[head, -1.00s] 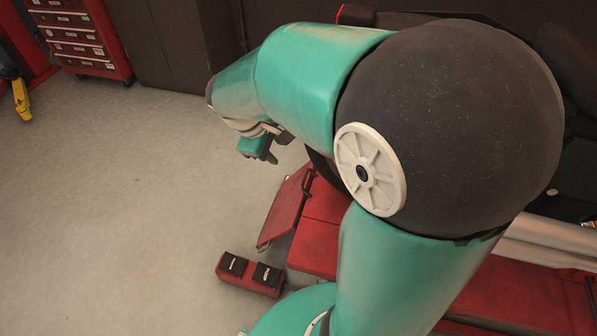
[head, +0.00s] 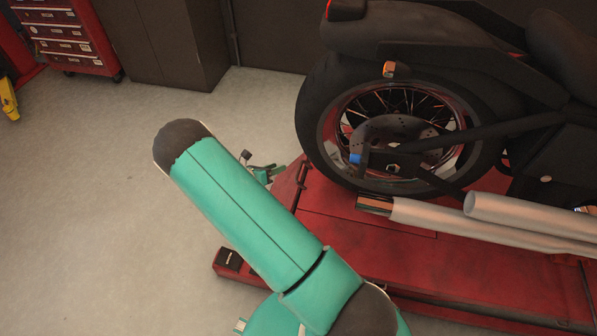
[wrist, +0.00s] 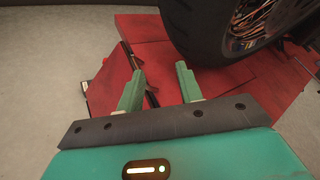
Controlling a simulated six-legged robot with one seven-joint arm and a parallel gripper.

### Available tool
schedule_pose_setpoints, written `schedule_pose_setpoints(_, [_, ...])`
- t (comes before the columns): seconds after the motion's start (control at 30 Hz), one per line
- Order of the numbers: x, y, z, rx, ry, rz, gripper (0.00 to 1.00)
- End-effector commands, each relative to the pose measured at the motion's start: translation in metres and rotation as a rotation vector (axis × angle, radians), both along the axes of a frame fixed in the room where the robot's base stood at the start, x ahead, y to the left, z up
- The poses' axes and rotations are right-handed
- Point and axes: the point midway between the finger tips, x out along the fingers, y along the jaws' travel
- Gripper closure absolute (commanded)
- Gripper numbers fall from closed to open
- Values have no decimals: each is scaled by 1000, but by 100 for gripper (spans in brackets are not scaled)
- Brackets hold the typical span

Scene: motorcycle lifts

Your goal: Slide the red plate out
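The red plate (head: 287,184) is a flat panel at the left end of the red motorcycle lift (head: 335,222), partly hidden behind my arm in the head view. A dark handle (head: 302,174) shows by its edge. In the wrist view the plate (wrist: 108,82) lies at left, beyond my left finger. My gripper (wrist: 158,80) is open and empty, its two green fingers apart over the lift's end. I see no contact with the plate, and cannot tell the height above it. In the head view only a small part of my gripper (head: 262,172) shows beside the arm.
A motorcycle stands on the lift; its rear tyre (head: 325,140) is close to the plate and to my right finger. Chrome exhaust pipes (head: 440,217) run along it. A red pedal box (head: 229,260) sits on the floor. The floor at left is clear.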

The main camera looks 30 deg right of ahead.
Motion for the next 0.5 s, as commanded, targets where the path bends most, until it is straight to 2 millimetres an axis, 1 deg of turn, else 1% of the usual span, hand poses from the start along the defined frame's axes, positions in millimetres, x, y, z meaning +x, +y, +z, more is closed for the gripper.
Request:
schedule_pose_setpoints(0.03, [0,-2,-25,-43,70,59,64])
schedule_pose_setpoints(0.1, [1,-4,-52,-97,158,140,64])
schedule_pose_setpoints(0.2, [0,-6,-87,-165,270,245,64])
schedule_pose_setpoints(0.3, [-2,-7,-113,-216,352,323,64])
schedule_pose_setpoints(0.33, [-2,-7,-118,-228,370,341,64])
schedule_pose_setpoints(0.4, [-4,-7,-127,-246,400,368,64])
schedule_pose_setpoints(0.5, [-3,-10,-133,-257,417,385,64])
